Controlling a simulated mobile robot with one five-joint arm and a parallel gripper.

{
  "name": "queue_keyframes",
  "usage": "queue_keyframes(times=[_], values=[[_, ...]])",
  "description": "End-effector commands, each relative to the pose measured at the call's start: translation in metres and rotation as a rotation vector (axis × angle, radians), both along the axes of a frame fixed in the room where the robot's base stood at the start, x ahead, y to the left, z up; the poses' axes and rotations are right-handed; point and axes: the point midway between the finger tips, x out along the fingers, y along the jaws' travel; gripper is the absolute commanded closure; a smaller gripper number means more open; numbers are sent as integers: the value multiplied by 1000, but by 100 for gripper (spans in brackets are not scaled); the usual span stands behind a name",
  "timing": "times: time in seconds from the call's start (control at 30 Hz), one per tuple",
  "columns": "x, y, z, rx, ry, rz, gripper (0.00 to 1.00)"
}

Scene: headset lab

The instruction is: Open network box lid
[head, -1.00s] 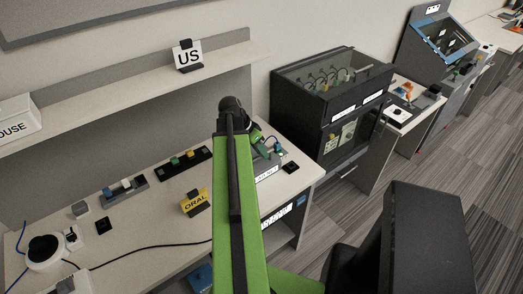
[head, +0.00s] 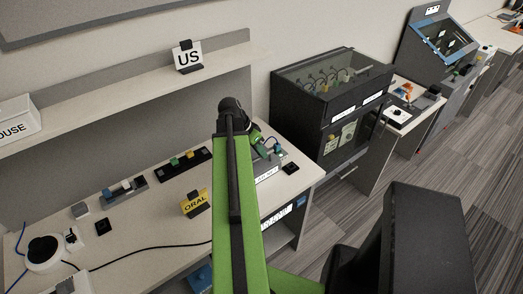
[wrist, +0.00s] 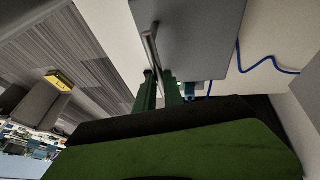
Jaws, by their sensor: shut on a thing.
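In the wrist view, a flat grey panel (wrist: 205,35), which looks like the network box lid, fills the upper middle. A thin grey bar handle (wrist: 150,45) stands along its left edge. My gripper (wrist: 160,85) has its two green fingers shut around the lower end of this bar. In the head view, my gripper (head: 268,145) is at the right part of the desk, mostly hidden behind my green arm. A white label (head: 267,174) is on the desk edge beside it. The box itself is largely hidden by my arm there, and the lid's angle is unclear.
A blue cable (wrist: 265,64) runs right of the panel. The desk (head: 150,215) holds a yellow ORAL sign (head: 194,204), a black strip with coloured blocks (head: 185,163) and a small black block (head: 291,168). A black glass-topped cabinet (head: 300,115) stands close on the right.

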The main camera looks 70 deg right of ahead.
Motion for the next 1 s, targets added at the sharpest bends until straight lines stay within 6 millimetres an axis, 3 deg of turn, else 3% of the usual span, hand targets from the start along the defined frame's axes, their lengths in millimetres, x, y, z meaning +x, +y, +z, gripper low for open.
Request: queue_keyframes(times=[0.5, 0.53, 0.7, 1.0], values=[[-2, 2, 0, 6, 4, -3, 100], [-2, -11, 0, 6, 4, -7, 100], [0, 0, 1, 3, 4, -1, 100], [8, -1, 12, 7, 0, 1, 100]])
